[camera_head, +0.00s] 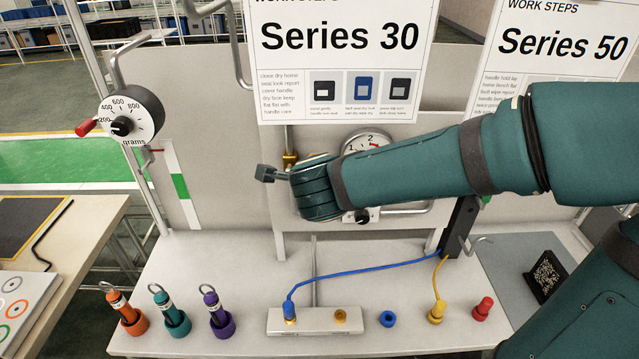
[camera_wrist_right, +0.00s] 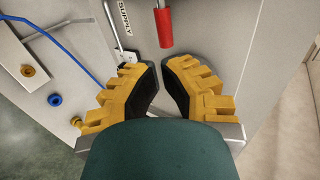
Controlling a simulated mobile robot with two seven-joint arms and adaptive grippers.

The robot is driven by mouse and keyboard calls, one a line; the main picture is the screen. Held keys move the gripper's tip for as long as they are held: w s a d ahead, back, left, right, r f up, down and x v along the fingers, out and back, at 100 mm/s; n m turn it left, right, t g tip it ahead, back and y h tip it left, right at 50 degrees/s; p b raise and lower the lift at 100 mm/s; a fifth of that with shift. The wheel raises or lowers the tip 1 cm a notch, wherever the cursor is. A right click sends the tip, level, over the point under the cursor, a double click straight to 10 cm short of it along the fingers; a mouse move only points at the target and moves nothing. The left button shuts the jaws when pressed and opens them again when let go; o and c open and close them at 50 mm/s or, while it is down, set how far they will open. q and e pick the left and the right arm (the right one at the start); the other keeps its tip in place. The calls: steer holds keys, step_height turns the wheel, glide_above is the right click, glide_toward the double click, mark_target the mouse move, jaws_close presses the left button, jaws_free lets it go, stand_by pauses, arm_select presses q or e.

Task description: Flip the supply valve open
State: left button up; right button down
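The supply valve's red handle (camera_wrist_right: 165,28) shows at the top of the right wrist view, beside a plate lettered SUPPLY (camera_wrist_right: 125,20). My right gripper (camera_wrist_right: 160,76) has yellow fingers with black pads. A narrow gap shows between the pads, with nothing in it. The red handle is beyond the fingertips, apart from them. In the head view my right arm reaches in from the right across the panel. Its wrist hides the gripper and the red handle. A brass fitting (camera_head: 289,160) shows just above the wrist. My left gripper is not in view.
A gauge (camera_head: 362,143) is partly behind my right arm. A blue cable (camera_head: 365,268) crosses the bench below to a socket block (camera_head: 315,320). Blue (camera_head: 388,319), yellow (camera_head: 436,313) and red (camera_head: 483,309) connectors stand right of it. A grams dial (camera_head: 130,115) is at left.

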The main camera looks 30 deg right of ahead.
steer(key=b+x, duration=0.1)
steer(key=x, duration=0.6)
steer(key=shift+w+b, duration=0.15)
steer(key=shift+b, duration=0.15)
steer(key=shift+w+d+f, duration=0.1)
steer(key=shift+f, duration=0.1)
